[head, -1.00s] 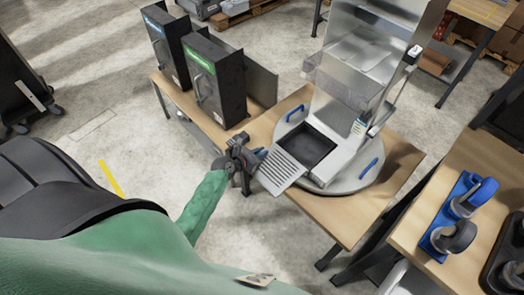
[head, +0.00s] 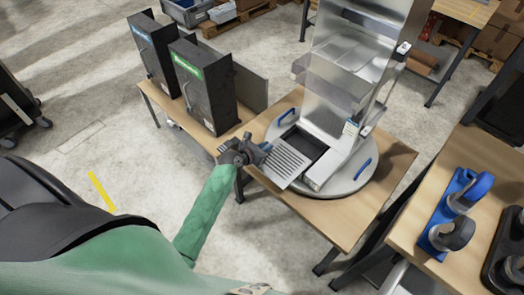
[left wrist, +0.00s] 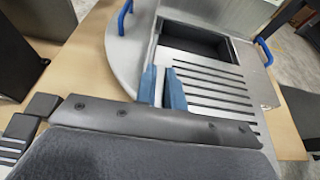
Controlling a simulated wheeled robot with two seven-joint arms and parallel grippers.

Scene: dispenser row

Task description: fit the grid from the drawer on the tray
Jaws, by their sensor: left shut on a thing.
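The grid (head: 287,164) is a light metal plate with dark parallel slots. My left gripper (head: 262,156) is shut on its near left edge. In the left wrist view the blue fingertips (left wrist: 163,88) meet the edge of the grid (left wrist: 218,97). The tray (head: 308,146) is a black recessed rectangle at the foot of the metal dispenser. The grid overlaps the tray's near part and hides it; the far part of the tray (left wrist: 196,40) shows open. I cannot tell whether grid and tray touch. My right gripper is out of view.
The dispenser (head: 345,65) stands on a round grey base (head: 352,182) with blue handles, on a wooden table (head: 345,222). Two black boxes (head: 205,90) stand to the left. A blue holder (head: 440,232) with round-headed tools is on the right table.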

